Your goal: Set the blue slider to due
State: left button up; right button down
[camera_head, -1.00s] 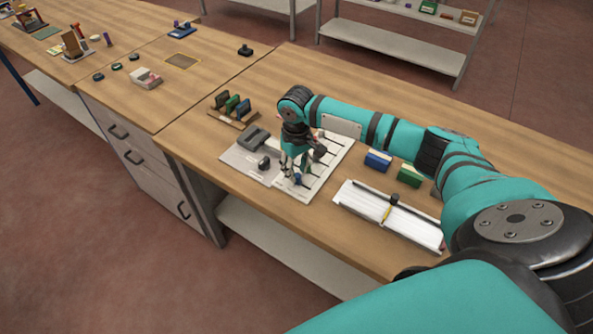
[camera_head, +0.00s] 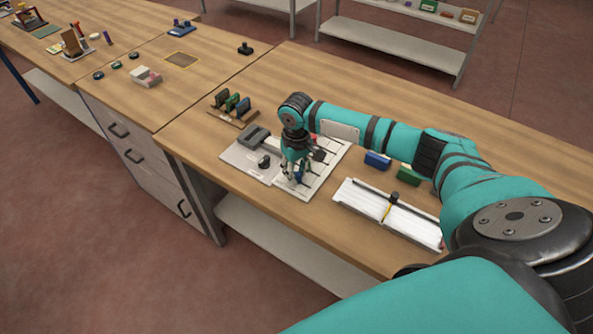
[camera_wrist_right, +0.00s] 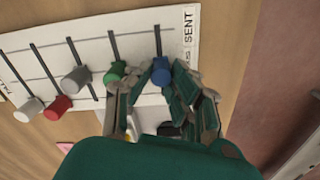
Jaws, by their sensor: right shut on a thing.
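The blue slider (camera_wrist_right: 161,72) is a round knob on a dark slot of the pale slider board (camera_wrist_right: 85,32). My right gripper (camera_wrist_right: 150,76) is shut on it, with fingers on both sides of the knob. In the head view, the blue slider (camera_head: 299,177) shows low between the fingertips of my right gripper (camera_head: 296,174), towards the front of the board (camera_head: 318,178). The word SENT is printed at the board's edge in the wrist view; a smaller label beside it is partly hidden. My left gripper is out of view.
A green knob (camera_wrist_right: 116,72), a red knob (camera_wrist_right: 58,108) and pale knobs sit on neighbouring slots, the green one close to my fingers. A white ruled tray (camera_head: 365,207) lies right of the board. A blue box (camera_head: 377,161) and a green box (camera_head: 408,176) stand behind it.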

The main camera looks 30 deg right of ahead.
jog(key=w, duration=0.1)
jog(key=w+a, duration=0.1)
jog(key=w, duration=0.2)
jog(key=shift+a+r+b, duration=0.1)
jog(key=shift+a+b, duration=0.25)
jog(key=shift+b, duration=0.05)
jog(key=c, duration=1.6)
grip_release()
jog(key=shift+o, duration=0.6)
jog(key=shift+w, duration=0.15)
notch_tip(320, 180, up, 12)
